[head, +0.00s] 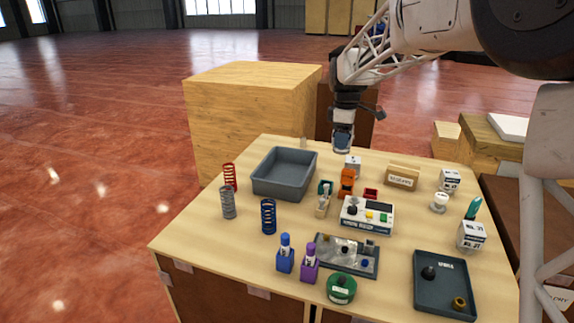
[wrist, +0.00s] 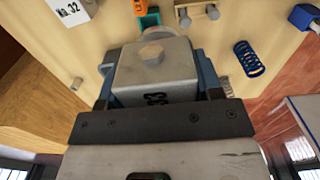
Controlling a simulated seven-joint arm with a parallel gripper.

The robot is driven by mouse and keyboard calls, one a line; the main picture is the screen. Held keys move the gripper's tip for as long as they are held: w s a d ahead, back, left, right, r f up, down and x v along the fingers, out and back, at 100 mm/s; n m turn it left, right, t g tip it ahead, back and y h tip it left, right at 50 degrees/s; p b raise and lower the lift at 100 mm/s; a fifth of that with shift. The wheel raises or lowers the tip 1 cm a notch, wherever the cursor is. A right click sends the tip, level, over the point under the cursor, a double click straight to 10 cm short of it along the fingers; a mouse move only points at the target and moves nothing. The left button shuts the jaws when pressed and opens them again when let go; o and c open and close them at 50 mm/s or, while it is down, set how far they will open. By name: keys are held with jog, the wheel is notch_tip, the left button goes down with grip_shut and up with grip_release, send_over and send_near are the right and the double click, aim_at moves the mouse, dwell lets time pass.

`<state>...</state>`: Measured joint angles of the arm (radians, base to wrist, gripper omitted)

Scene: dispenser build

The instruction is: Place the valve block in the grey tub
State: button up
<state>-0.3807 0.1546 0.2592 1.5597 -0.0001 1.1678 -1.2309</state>
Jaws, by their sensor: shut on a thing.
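The valve block (wrist: 157,72) is a pale grey metal block with a hexagonal boss and a dark number on one face. In the wrist view my gripper (wrist: 160,90) is shut on it, with a blue-grey finger on each side. In the head view my gripper (head: 344,150) is low over the back of the table, and the small grey block (head: 353,165) shows at its tips. I cannot tell whether it touches the table. The grey tub (head: 282,188) stands upright and open to the left of my gripper, and its visible floor is bare.
Red (head: 230,177), grey (head: 228,202) and blue (head: 268,216) springs stand near the tub. A wooden crate (head: 245,115) rises behind it.

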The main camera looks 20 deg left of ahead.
send_over(286, 179)
notch_tip(286, 179, down, 2)
notch_tip(286, 179, down, 5)
jog(key=shift+s+d+f, duration=0.1)
jog(key=shift+f, duration=0.05)
dwell(0.4)
jog(key=shift+f, duration=2.5)
jog(key=shift+f, duration=2.55)
